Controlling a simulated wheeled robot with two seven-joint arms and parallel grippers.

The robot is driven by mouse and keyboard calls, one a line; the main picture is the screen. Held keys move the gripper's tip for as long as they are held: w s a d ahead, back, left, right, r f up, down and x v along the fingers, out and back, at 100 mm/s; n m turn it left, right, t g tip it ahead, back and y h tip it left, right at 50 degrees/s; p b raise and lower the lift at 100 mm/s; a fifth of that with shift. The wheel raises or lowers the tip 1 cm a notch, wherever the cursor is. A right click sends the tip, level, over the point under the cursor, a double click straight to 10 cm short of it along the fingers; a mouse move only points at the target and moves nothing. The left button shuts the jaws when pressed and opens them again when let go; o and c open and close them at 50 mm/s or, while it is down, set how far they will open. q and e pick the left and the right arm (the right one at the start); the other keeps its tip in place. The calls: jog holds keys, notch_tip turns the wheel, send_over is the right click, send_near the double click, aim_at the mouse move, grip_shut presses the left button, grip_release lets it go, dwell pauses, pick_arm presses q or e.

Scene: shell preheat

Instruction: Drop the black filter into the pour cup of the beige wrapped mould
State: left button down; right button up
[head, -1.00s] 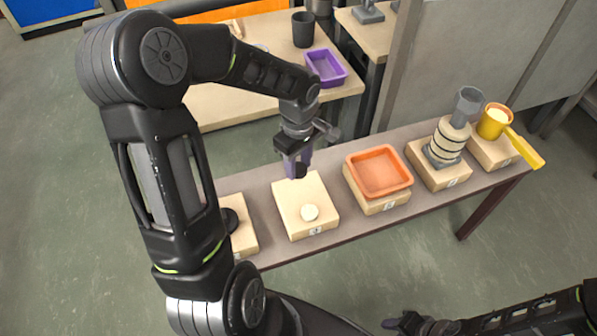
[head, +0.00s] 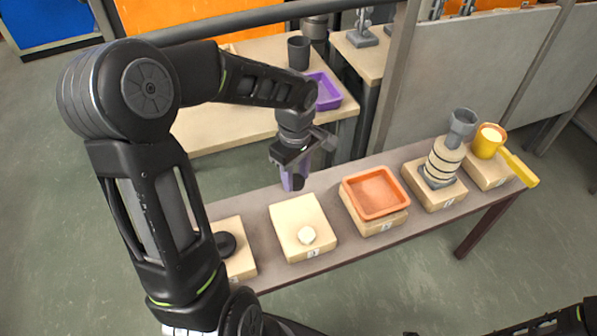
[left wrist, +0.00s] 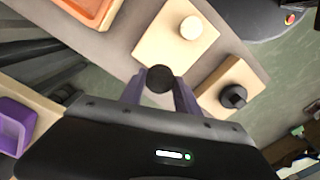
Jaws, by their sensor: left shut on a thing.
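The black filter (left wrist: 160,79) is a small dark disc held between the purple fingertips of my left gripper (left wrist: 160,92) in the left wrist view. In the head view my left gripper (head: 294,181) is shut on it, in the air behind the block with the white disc. The beige wrapped mould (head: 441,162) stands upright on a wooden block at the right of the bench, with dark bands around it. Its grey pour cup (head: 462,122) is on top, well to the right of my left gripper. My right gripper is out of view at the bottom edge.
An orange tray (head: 375,194) on a block lies between my left gripper and the mould. A yellow ladle (head: 489,141) is right of the mould. Blocks with a white disc (head: 306,235) and a black knobbed piece (head: 226,244) are nearer. A purple tray (head: 326,94) sits behind.

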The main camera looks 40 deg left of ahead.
pick_arm(q)
jog(key=w+d+r+m, duration=1.1)
jog(key=w+d+m, duration=0.1)
jog(key=m, duration=0.4)
jog(key=shift+d+r, duration=0.25)
jog(key=shift+r, duration=0.05)
